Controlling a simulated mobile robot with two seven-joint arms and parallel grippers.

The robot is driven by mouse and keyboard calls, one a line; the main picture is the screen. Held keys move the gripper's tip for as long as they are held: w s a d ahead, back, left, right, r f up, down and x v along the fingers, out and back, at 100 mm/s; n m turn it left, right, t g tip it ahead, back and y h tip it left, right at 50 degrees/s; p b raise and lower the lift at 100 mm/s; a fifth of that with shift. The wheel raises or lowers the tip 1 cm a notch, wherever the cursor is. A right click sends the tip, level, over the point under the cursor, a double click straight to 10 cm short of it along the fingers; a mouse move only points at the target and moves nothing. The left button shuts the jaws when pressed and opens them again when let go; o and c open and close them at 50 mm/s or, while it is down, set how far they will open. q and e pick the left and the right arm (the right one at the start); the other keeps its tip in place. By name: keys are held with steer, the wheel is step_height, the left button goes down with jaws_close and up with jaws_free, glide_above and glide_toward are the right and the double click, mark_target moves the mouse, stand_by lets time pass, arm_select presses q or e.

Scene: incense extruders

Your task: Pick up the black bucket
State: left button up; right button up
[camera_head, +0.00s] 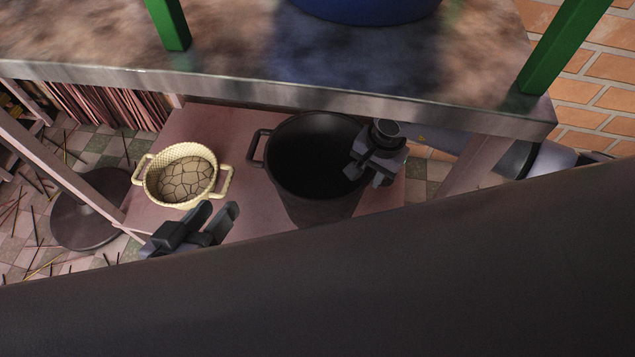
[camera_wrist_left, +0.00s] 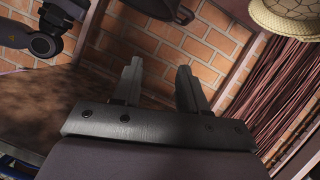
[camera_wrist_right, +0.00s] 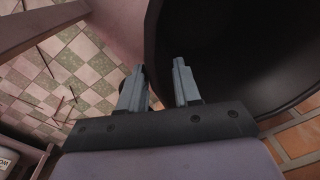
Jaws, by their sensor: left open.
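The black bucket (camera_head: 315,160) stands upright on a low pinkish shelf, with its open mouth up and a loop handle at its left side. My right gripper (camera_head: 365,175) is at its right rim, with fingers apart. In the right wrist view, the bucket (camera_wrist_right: 235,60) fills the right side and its edge runs behind and between my fingers (camera_wrist_right: 160,75). Whether they press on it is unclear, and the bucket's right handle is hidden. My left gripper (camera_head: 222,218) is open and empty, in front of the yellow basket; its spread fingers also show in the left wrist view (camera_wrist_left: 158,75).
A yellow two-handled basket (camera_head: 183,177) sits left of the bucket on the shelf (camera_head: 245,207). A tabletop (camera_head: 230,50) with green posts overhangs behind them. A round dark disc (camera_head: 88,215) and scattered sticks lie on the tiled floor at left.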

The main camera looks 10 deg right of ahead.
mark_target(364, 183)
steer(key=f, duration=0.1)
steer(key=f+b, duration=0.1)
steer(key=f, duration=0.1)
steer(key=f+b, duration=0.1)
steer(key=f, duration=0.1)
steer(key=shift+w+a, duration=0.25)
steer(key=shift+w, duration=0.15)
jaws_close()
stand_by(0.9)
